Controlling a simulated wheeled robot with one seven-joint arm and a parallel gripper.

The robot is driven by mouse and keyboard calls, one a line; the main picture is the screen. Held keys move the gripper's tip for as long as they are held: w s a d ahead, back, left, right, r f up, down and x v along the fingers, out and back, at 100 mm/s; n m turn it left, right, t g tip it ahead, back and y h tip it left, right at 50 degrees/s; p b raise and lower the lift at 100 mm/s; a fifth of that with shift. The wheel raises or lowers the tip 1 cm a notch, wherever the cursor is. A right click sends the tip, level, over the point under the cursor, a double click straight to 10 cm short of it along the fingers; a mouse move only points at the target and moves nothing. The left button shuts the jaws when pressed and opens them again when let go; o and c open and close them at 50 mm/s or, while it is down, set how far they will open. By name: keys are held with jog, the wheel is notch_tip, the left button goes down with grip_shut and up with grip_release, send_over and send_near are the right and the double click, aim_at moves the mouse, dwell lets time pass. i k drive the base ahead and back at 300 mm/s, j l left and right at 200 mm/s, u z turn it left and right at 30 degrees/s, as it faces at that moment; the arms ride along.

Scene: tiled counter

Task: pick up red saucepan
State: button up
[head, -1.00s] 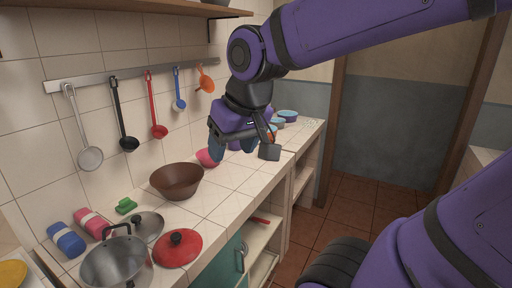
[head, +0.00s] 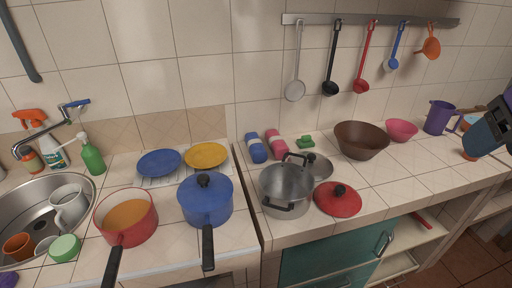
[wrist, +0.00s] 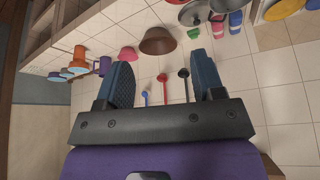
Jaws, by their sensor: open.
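The red saucepan (head: 126,216) stands at the left of the counter in the head view, between the sink and a blue lidded saucepan. It is uncovered, has orange-brown contents, and its dark handle points toward the front. My gripper (head: 489,132) is at the far right edge of the head view, far from the red saucepan and only partly in frame. In the wrist view my gripper (wrist: 165,85) has its two blue fingers wide apart with nothing between them. The red saucepan cannot be made out in the wrist view.
The blue saucepan (head: 206,203) stands close to the right. The sink (head: 20,205) holds cups. A steel pot (head: 286,190), red lid (head: 338,200), brown bowl (head: 361,140) and pink bowl (head: 401,130) line the counter toward my gripper. Utensils hang from a wall rail (head: 370,20).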

aim_at(127, 218)
jog(key=u, duration=1.6)
